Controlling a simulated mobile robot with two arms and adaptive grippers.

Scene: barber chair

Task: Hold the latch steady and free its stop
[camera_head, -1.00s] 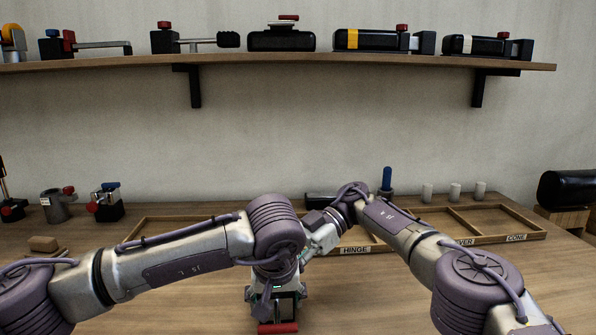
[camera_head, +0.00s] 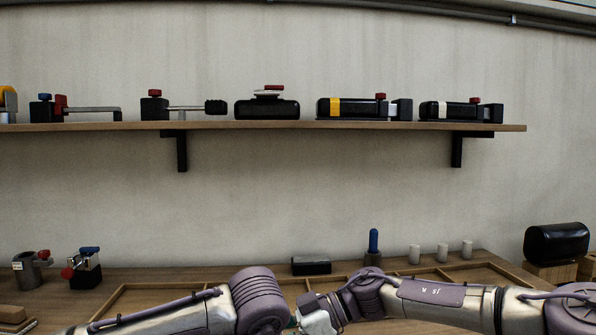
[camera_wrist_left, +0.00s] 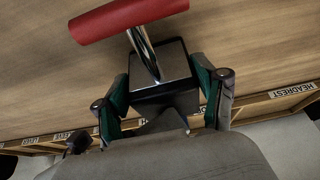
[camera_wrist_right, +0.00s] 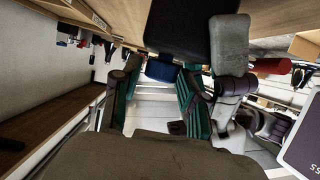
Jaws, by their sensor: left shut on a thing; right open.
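The latch shows in the left wrist view as a black block (camera_wrist_left: 165,98) with a chrome lever (camera_wrist_left: 143,52) and a red handle (camera_wrist_left: 128,18). My left gripper (camera_wrist_left: 166,103) is shut on this block, one finger on each side. In the right wrist view, a dark block (camera_wrist_right: 182,25) has a blue piece (camera_wrist_right: 161,70) on it, which looks like the stop. My right gripper (camera_wrist_right: 154,88) is open, with the blue piece between and just beyond its fingertips. Contact cannot be told. The red handle also shows there (camera_wrist_right: 268,66). The head view shows neither gripper's fingers nor the latch.
A wooden divided tray (camera_head: 480,268) lies on the bench behind my arms; a HEADREST label (camera_wrist_left: 292,90) shows on it. Small latch devices (camera_head: 85,270) stand at the left. White pegs (camera_head: 441,252) and a blue-topped post (camera_head: 374,243) stand behind. A shelf (camera_head: 300,127) holds several mechanisms.

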